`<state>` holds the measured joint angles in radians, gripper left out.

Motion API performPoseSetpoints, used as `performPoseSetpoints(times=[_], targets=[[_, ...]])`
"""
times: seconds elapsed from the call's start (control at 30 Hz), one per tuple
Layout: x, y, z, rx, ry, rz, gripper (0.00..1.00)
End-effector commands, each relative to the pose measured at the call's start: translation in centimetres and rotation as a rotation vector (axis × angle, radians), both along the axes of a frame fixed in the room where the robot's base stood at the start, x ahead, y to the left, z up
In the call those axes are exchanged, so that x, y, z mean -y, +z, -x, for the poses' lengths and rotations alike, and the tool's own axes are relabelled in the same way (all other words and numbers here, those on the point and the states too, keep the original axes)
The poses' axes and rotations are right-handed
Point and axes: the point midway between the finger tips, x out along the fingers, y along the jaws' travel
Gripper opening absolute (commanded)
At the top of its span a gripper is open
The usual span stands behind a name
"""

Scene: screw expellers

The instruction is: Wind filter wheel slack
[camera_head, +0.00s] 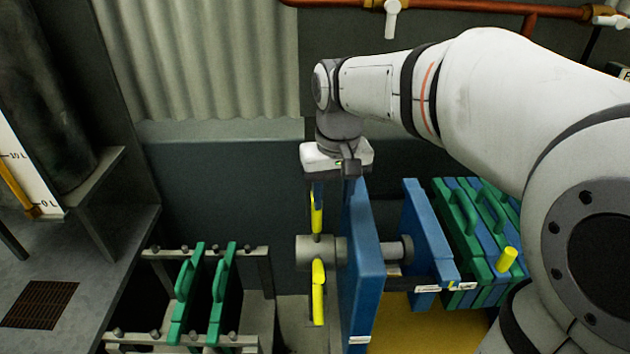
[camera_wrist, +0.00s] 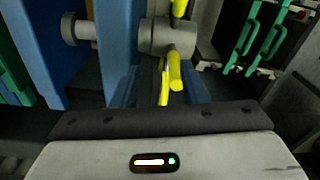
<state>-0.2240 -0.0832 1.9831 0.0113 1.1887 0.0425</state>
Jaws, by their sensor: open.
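The filter wheel is a grey hub (camera_head: 319,250) with yellow spoke handles (camera_head: 318,290), on the left face of a tall blue plate (camera_head: 361,265). In the wrist view the hub (camera_wrist: 165,36) and yellow handles (camera_wrist: 174,70) lie straight ahead. My gripper (camera_head: 333,195) points down above the hub, close to the upper yellow handle. In the wrist view its dark blue fingers (camera_wrist: 162,74) are apart, with a yellow handle showing between them. I cannot tell whether either finger touches it. The fingertips are partly hidden in the head view.
A second blue plate (camera_head: 428,232) stands to the right on a grey shaft. Green and blue plates (camera_head: 480,215) with a yellow peg (camera_head: 507,259) are beyond it. Two green handled plates (camera_head: 200,290) hang on a rail rack at lower left. A dark wall stands behind.

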Motion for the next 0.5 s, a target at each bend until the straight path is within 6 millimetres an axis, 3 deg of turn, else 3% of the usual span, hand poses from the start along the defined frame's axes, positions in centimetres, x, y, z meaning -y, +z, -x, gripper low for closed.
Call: performPoseSetpoints(times=[0.1,0.2,0.37,0.5], targets=[[-1.6,-0.8,-1.9,-0.034,0.031,0.004,0.4],[-2.3,-0.9,-2.7,-0.047,0.044,0.006,0.4],[-2.6,-1.9,-2.9,-0.056,0.049,0.007,0.4],[-2.6,-4.1,-2.8,-0.057,0.049,0.008,0.4]])
